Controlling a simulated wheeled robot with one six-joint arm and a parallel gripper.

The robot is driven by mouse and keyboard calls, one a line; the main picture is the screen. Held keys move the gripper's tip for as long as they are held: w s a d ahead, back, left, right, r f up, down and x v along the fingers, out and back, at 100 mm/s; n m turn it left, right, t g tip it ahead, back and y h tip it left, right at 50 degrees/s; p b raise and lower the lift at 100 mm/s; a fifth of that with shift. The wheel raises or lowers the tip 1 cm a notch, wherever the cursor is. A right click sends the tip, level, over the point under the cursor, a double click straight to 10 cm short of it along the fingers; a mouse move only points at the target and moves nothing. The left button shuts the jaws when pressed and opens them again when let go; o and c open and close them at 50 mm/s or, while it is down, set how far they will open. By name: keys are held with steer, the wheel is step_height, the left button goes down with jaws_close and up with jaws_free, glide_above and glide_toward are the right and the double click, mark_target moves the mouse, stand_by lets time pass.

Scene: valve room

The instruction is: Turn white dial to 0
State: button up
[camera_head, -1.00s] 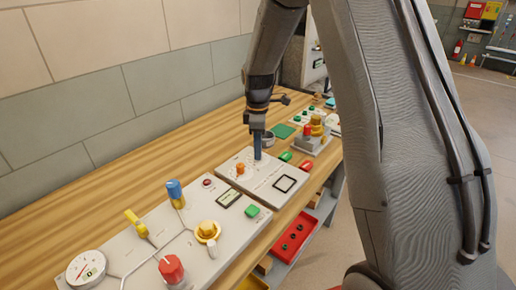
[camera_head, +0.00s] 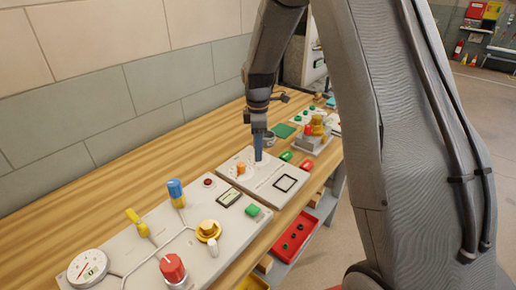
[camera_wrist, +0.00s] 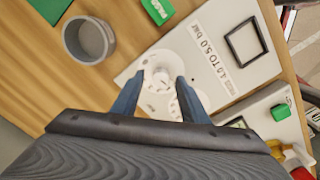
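The white dial (camera_wrist: 162,77) is a small round knob on a pale printed scale. It sits on a white panel (camera_wrist: 215,65) labelled "1.0 TO 5.0 bar". My gripper (camera_wrist: 160,80) has two blue fingers spread apart, one on each side of the knob, with a visible gap. In the head view my gripper (camera_head: 258,158) points down at the panel, its tips close to the surface, and hides the dial. An orange knob (camera_head: 241,168) stands just left of the tips. The dial's pointer and numbers are too small to read.
A grey cup (camera_wrist: 88,40) and a green block (camera_wrist: 157,10) stand near the panel. A black-framed square (camera_head: 285,183) lies on it. In front, another panel carries a red knob (camera_head: 172,268), a yellow knob (camera_head: 207,230) and a gauge (camera_head: 88,267). A wall runs behind the bench.

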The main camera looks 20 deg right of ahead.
steer(key=shift+d, duration=0.1)
step_height(320, 180, up, 8)
steer(key=shift+s+f+b, duration=0.1)
steer(key=shift+b, duration=0.95)
steer(key=shift+s, duration=0.1)
steer(key=s+f+m, duration=0.1)
steer(key=s+m, duration=0.4)
steer(key=s, duration=0.3)
steer(key=s+f+m, duration=0.2)
steer(key=s+m, duration=0.3)
steer(key=s, duration=0.3)
steer(key=s+f+m+t, duration=0.1)
steer(key=s+f+m, duration=0.1)
steer(key=s+m, duration=0.3)
steer(key=shift+s+m, duration=0.4)
steer(key=shift+s, duration=1.55)
